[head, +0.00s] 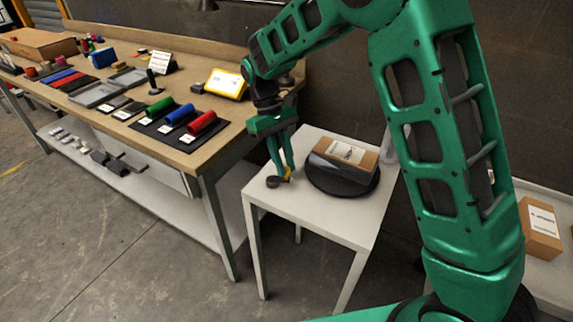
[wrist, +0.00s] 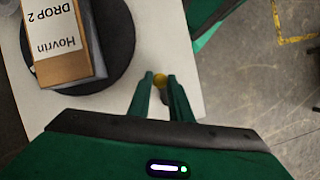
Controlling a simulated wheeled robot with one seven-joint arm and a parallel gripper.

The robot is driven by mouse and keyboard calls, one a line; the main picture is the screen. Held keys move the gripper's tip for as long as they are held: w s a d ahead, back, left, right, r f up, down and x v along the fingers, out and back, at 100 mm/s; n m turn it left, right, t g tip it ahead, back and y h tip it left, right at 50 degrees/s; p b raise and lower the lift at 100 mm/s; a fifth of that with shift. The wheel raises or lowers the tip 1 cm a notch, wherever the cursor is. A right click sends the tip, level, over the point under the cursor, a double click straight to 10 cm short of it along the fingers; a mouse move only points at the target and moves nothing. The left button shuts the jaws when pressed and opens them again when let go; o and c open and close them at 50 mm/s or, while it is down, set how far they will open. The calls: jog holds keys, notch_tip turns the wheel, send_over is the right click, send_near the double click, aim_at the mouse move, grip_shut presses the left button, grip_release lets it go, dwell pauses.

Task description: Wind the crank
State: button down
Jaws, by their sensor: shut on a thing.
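The crank (head: 273,182) is a small dark round part with a yellow knob, at the near left of a small white table (head: 305,210). My gripper (head: 283,172) reaches down to it from above. In the wrist view the yellow knob (wrist: 160,81) sits between the fingertips, and the gripper is shut on it. The rest of the crank is mostly hidden there by the fingers. A black round turntable (head: 347,187) stands to the right of the crank, with a brown box (head: 358,158) on it. The box's white label reads "Hovrin DROP 2" in the wrist view (wrist: 56,32).
A long wooden workbench (head: 195,155) stands at the left, holding red, blue and green rollers, trays and a yellow-framed sign (head: 227,84). A dark wall is behind the white table. Another labelled box (head: 541,228) sits at the right. The floor in front is clear.

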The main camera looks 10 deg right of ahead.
jog(key=n, duration=0.1)
jog(key=n+h, duration=0.1)
jog(key=shift+w+d+f+n+t, duration=0.1)
jog(key=shift+w+n+t, duration=0.3)
jog(key=n, duration=0.1)
jog(key=w+n+t, duration=0.1)
jog(key=n, duration=0.2)
jog(key=shift+w+a+n+h, duration=0.15)
jog(key=shift+a+n+h, duration=0.15)
jog(key=shift+h, duration=0.1)
jog(key=n, duration=0.1)
jog(key=n+t, duration=0.1)
jog(key=n, duration=0.1)
jog(key=w+n+t, duration=0.1)
jog(key=shift+a, duration=0.35)
jog(key=shift+w+a+n+t, duration=0.15)
jog(key=shift+a+n+t, duration=0.15)
jog(key=shift+n, duration=0.6)
jog(key=shift+w+a+n+t, duration=0.15)
jog(key=shift+n+t, duration=0.25)
jog(key=shift+n, duration=0.5)
jog(key=c, duration=1.6)
grip_release()
jog(key=shift+c, duration=0.2)
jog(key=shift+a, duration=0.1)
